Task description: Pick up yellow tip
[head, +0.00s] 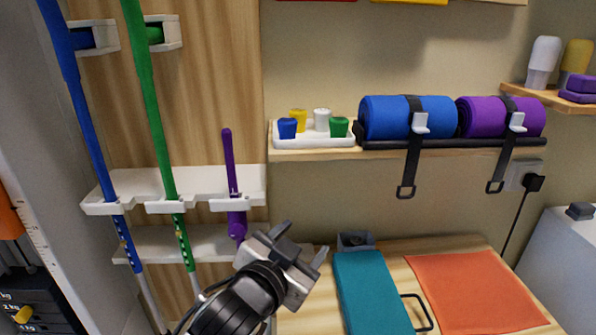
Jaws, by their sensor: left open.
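The yellow tip (298,117) stands in the white tray (313,140) on the wall shelf, at the back left of a small group. A blue tip (287,128) is in front of it and covers its lower part. A white tip (321,119) and a green tip (339,126) stand to its right. My left gripper (301,246) is open and empty, below the shelf and in front of the table's left end, well apart from the tips. My right gripper does not show.
Blue (385,117) and purple (480,117) rolled mats with hanging black straps lie on the shelf right of the tray. Blue, green and purple poles stand in a white rack (150,189) at left. A teal case (370,292) and orange cloth (478,290) lie on the table below.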

